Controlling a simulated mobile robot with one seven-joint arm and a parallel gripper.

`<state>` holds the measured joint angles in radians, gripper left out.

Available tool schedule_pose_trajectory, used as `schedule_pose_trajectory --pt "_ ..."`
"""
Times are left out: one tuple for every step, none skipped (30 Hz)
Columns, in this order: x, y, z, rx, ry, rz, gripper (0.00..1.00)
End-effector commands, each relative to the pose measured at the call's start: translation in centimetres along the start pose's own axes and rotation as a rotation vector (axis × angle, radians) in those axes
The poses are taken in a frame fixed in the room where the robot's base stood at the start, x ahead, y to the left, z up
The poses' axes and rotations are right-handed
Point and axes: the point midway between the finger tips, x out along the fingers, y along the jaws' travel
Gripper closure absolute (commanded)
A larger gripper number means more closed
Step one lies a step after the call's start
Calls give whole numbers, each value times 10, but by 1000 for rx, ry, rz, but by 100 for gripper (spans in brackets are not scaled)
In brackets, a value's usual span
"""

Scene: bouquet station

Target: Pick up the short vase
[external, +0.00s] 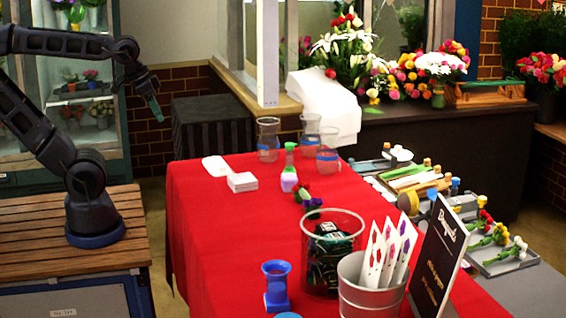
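One vase (268,142) is on the left, another (310,128) is behind on the right, and a third (328,160) is in front of that one. They look close in height, and I cannot tell which is the short vase. A small blue vessel (276,287) stands at the near end. My gripper (154,108) hangs in the air left of the table, well apart from all of these. Its fingers are too small to tell open from shut.
The red table (215,225) is clear along its left side. Flower trays (500,262) lie right.

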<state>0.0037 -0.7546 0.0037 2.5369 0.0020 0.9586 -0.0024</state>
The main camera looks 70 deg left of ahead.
Motion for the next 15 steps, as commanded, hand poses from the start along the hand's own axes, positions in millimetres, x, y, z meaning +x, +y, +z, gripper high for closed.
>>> schedule_pose_trajectory --pt "0 0 0 0 0 0 43" --pt "0 0 0 0 0 0 37" --pt "0 0 0 0 0 0 29" --pt "0 0 0 0 0 0 23" --pt "0 0 0 0 0 0 18" --pt "0 0 0 0 0 0 16" --pt "0 0 0 0 0 0 16" --pt "0 0 0 0 0 0 16" --pt "0 0 0 0 0 0 16" --pt "0 0 0 0 0 0 16" --pt "0 0 0 0 0 0 16" --pt "0 0 0 0 0 0 16" --pt "0 0 0 0 0 0 16" --pt "-1 0 -1 0 1 0 16" --pt "-3 0 -2 0 2 0 16"
